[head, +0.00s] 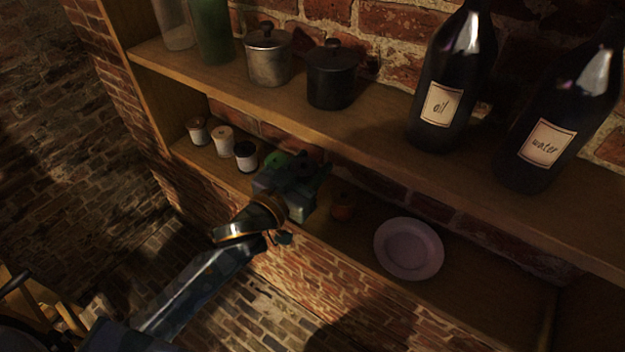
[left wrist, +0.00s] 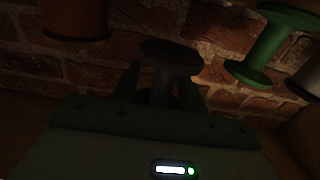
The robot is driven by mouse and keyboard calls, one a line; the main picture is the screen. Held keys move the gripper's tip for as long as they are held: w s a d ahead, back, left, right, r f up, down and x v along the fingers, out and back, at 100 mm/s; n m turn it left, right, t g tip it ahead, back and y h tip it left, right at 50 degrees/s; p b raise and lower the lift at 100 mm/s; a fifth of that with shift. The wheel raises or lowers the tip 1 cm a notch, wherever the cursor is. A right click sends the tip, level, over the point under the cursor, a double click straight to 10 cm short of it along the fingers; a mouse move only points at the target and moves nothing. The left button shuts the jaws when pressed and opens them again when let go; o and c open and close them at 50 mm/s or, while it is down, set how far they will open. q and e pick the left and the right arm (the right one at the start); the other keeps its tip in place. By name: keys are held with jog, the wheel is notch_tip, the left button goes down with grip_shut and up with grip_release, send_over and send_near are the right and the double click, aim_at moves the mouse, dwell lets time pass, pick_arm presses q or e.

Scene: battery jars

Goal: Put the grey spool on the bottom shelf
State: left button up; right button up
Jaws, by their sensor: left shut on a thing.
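The gripper mostly hides the grey spool in the head view. I cannot tell whether its base touches the shelf board. My right gripper is not in view.
A pale plate (head: 408,248) lies to the right of the reddish spool. The shelf above holds two pots (head: 332,80), an oil bottle (head: 447,90) and a water bottle (head: 560,125). The board right of the plate is clear.

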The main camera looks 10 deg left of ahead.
pick_arm(q)
jog(key=shift+w+f, duration=0.55)
jog(key=shift+f, duration=0.15)
jog(key=shift+w+f+b, duration=0.1)
jog(key=shift+f+b, duration=0.3)
jog(key=shift+f, duration=1.25)
jog(key=shift+f, duration=0.1)
jog(key=o, duration=1)
jog(key=shift+c, duration=0.2)
jog(key=shift+s, duration=0.25)
jog(key=b+v, duration=0.1)
jog(key=v, duration=1)
jog(key=shift+s, duration=0.25)
